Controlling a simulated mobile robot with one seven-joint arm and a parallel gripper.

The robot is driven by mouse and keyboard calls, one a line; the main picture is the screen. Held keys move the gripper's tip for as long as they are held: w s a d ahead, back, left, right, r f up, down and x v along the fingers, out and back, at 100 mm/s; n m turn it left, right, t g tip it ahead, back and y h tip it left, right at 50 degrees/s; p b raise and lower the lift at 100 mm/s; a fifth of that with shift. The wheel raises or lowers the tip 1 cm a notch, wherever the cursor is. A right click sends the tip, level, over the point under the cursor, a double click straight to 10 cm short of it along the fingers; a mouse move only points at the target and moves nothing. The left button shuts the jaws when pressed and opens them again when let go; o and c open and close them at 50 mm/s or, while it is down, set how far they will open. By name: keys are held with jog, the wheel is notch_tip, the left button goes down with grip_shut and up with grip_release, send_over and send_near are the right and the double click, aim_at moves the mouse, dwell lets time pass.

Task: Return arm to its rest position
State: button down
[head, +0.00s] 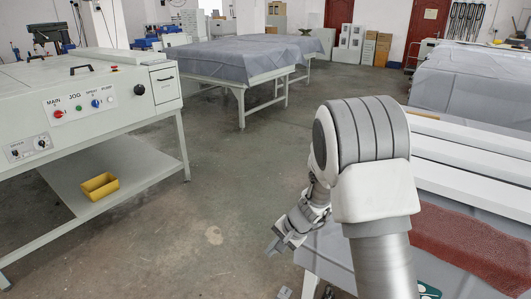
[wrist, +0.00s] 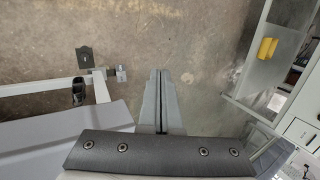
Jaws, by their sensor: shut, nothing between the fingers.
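My gripper (head: 284,240) hangs low in the middle of the head view, over the floor and beside the left edge of the table on the right. In the wrist view my gripper (wrist: 161,76) points at the bare concrete floor, its two fingers close together, with nothing held. My arm is bent, with its large rounded joint in front of the table on the right.
The plate processor (head: 75,105) stands at the left, with a yellow bin (head: 100,186) on its lower shelf. At the right is a table with white bars and a red mat (head: 470,240). Covered tables (head: 240,62) stand behind. The floor (head: 200,215) between is open.

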jog(key=s+d+r+n+b, duration=0.1)
jog(key=s+d+r+n, duration=0.1)
jog(key=s+r, duration=0.45)
jog(key=s+d+r+n+b, duration=0.15)
jog(key=s+r, duration=0.25)
jog(key=r, duration=0.6)
jog(key=s+d+r+n+t+h+b, duration=0.1)
jog(key=s+d+r+n+t+h, duration=0.2)
jog(key=s, duration=0.5)
jog(key=s+d+r+n+h+b, duration=0.1)
jog(key=s+d+h+b, duration=0.1)
jog(key=s+d, duration=0.5)
notch_tip(320, 180, up, 19)
jog(key=s+a+p, duration=0.1)
jog(key=p, duration=1.8)
jog(key=shift+s+a+r, duration=0.15)
jog(key=shift+s+a, duration=0.05)
jog(key=shift+s, duration=0.1)
